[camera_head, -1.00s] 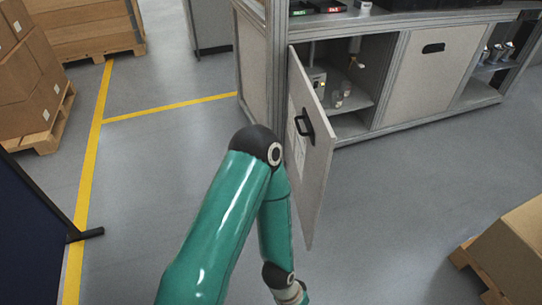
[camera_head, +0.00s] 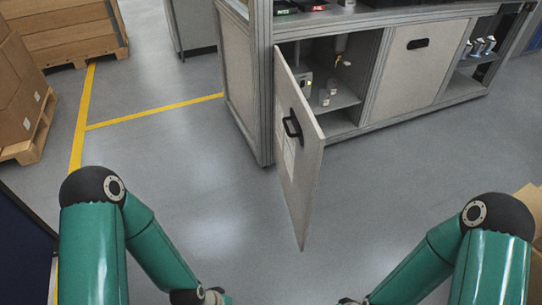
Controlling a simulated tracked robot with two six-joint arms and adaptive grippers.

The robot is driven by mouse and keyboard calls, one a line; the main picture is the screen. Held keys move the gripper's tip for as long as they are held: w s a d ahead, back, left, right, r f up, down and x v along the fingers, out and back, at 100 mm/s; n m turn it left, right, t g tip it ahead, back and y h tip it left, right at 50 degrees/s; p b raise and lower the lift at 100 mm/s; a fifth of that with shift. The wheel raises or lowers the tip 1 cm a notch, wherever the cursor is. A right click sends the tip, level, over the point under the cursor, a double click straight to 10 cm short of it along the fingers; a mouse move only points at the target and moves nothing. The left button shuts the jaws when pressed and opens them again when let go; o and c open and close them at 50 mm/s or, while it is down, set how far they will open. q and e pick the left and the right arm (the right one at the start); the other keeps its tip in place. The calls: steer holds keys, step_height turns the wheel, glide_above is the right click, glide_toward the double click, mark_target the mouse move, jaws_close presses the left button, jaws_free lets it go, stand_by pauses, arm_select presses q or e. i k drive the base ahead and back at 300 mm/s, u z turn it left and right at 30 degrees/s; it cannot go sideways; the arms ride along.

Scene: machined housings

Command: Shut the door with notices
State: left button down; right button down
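The door with notices (camera_head: 310,170) is a light grey cabinet panel that stands wide open, swung out toward me from its hinge on the left post. It has a black handle (camera_head: 292,128), and pale sheets of paper (camera_head: 289,155) show on the same face below the handle. The cabinet opening (camera_head: 345,75) behind it is uncovered. My two arms come in at the lower left and lower right, apart from the door. Their wrists run down to the bottom edge, and both grippers are below the picture.
Small cups and a device (camera_head: 305,80) stand inside the open compartment. A closed cabinet door (camera_head: 420,65) is to its right. Cartons on a pallet (camera_head: 22,150) stand at left, a box (camera_head: 528,205) at right. The grey floor (camera_head: 400,180) around the door is clear.

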mark_target(299, 141)
steer(key=u, duration=0.05)
steer(key=i, duration=0.9)
steer(key=z, duration=0.2)
steer(key=k, duration=0.7)
steer(key=u, duration=0.2)
steer(key=i, duration=0.8)
steer(key=z, duration=0.15)
steer(key=k, duration=0.5)
steer(key=z, duration=0.3)
